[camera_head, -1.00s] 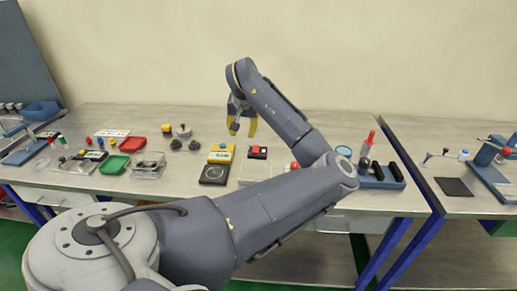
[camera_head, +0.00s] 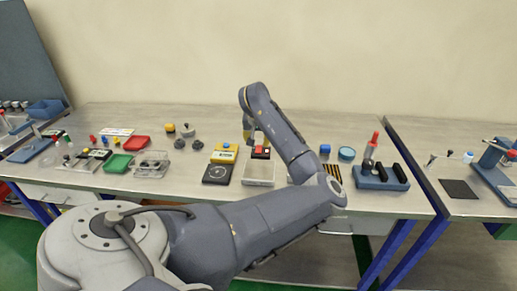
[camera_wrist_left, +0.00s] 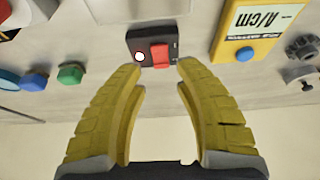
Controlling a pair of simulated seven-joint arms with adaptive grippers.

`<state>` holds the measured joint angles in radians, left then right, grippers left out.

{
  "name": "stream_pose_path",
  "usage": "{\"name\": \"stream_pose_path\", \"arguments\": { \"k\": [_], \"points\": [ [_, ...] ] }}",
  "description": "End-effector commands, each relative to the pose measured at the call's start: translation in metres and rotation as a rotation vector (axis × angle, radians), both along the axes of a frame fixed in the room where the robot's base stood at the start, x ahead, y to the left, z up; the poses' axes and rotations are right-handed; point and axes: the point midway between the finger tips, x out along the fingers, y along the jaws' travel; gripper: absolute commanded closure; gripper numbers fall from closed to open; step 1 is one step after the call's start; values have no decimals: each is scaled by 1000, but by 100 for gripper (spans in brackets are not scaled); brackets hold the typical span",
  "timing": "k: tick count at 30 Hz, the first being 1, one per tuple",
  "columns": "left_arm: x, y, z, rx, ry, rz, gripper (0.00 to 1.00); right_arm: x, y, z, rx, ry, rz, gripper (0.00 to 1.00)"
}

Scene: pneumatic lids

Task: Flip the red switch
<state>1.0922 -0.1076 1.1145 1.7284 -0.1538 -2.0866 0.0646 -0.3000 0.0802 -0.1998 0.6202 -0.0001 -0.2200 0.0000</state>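The red switch (camera_head: 261,150) is a red rocker on a small black box on the table, right of the yellow meter (camera_head: 224,153). In the left wrist view the red rocker (camera_wrist_left: 160,54) lies just beyond the fingertips, between their lines, with a round white spot beside it on the black box (camera_wrist_left: 140,38). My left gripper (camera_wrist_left: 162,66) is open and empty, its yellow fingers pointing at the switch. In the head view the left gripper (camera_head: 250,131) is low by the switch and partly hidden by its own arm. My right gripper is not in view.
A clear-topped tray (camera_head: 258,175) stands in front of the switch. Grey knobs (camera_head: 188,131) and red and green trays (camera_head: 117,163) lie to the left.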

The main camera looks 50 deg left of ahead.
Motion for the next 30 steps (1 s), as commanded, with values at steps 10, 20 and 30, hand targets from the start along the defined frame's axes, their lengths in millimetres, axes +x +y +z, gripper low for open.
{"name": "stream_pose_path", "arguments": {
  "k": [10,20,30],
  "points": [
    [13,11,-43,0,2,-1,67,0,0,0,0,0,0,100],
    [17,15,-56,0,1,0,67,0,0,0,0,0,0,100],
    [17,15,-56,0,0,0,74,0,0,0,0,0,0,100]
  ]
}}
